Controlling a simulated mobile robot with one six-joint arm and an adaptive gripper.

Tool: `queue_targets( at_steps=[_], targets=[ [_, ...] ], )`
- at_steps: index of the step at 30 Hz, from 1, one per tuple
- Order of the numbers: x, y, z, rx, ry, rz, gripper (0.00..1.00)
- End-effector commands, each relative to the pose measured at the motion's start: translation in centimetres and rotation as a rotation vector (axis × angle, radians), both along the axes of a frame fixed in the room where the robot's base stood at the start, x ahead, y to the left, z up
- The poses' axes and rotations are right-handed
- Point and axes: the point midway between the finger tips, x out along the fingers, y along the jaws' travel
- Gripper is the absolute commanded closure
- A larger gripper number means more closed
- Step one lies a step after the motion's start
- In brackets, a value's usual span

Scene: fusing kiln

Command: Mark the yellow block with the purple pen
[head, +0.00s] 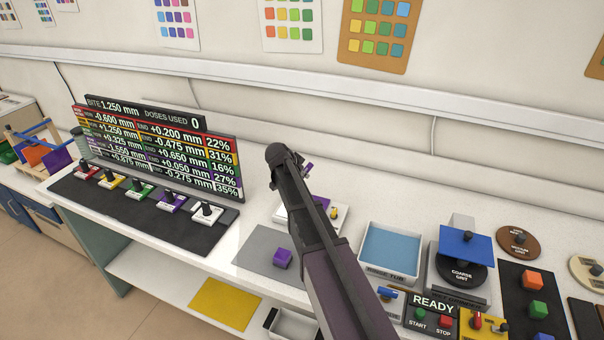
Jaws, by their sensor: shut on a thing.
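My arm reaches up through the middle of the head view, and my gripper (301,168) is at its far end, mostly hidden behind the wrist. A small purple piece, which looks like the purple pen (309,167), sticks out beside the gripper, which is shut on it. A small yellow piece, which looks like the yellow block (333,213), sits on a white plate or device (343,222) just right of my arm, below the gripper in the picture. The arm hides part of that white device. I cannot tell whether the pen touches anything.
A purple block (283,258) lies on a grey mat (252,250) left of my arm. A blue-floored tub (365,245) and a coarse grit station (462,272) stand to the right. A display board (160,140) and a row of colored controls (138,190) are at left.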

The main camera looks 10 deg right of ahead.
Motion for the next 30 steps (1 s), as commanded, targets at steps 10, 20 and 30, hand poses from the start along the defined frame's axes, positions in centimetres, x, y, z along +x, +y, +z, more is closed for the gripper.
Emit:
queue_targets(
  at_steps=[10,20,30],
  targets=[
    [0.00,0.00,-0.25,0.000,0.000,0.000,1.00],
    [-0.01,0.01,-0.49,0.000,0.000,0.000,1.00],
    [0.01,0.00,-0.73,0.000,0.000,0.000,1.00]
  ],
)
